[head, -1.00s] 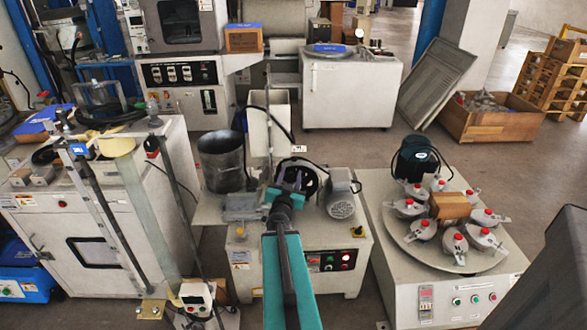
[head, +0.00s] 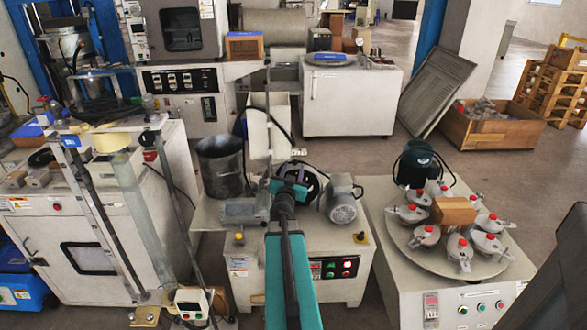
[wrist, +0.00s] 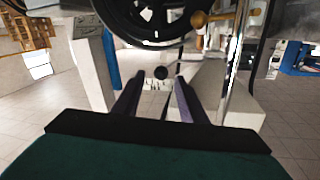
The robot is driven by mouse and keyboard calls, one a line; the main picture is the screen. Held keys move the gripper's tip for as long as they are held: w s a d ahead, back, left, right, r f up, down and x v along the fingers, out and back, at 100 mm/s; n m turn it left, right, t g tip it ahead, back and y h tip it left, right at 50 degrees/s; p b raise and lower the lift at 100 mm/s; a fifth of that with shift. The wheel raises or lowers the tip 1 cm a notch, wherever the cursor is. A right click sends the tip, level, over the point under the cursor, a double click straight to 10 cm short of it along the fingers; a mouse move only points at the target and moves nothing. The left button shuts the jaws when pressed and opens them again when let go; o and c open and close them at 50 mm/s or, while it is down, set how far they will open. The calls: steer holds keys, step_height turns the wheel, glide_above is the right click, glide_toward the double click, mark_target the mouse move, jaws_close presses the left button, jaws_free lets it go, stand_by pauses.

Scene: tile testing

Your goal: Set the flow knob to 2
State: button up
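My gripper (head: 290,188) is at the upper end of my teal arm, in front of the machine with the black wheel. In the wrist view its two fingers (wrist: 158,80) are apart, with no object clearly held. A small dark round knob (wrist: 161,72) shows between the fingertips; whether it touches them is unclear. An amber ball-ended handle (wrist: 198,18) is above and to the right, beside a clear vertical tube (wrist: 238,60). I cannot tell which of these is the flow knob, and no number 2 is readable.
The black wheel (wrist: 140,15) fills the top of the wrist view, close above the fingers. A grey motor (head: 342,207) and a metal pot (head: 221,165) flank my gripper. A round table with red-topped clamps (head: 458,245) stands at right. Open floor lies behind.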

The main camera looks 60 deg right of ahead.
steer(key=shift+x, duration=1.1)
jaws_close()
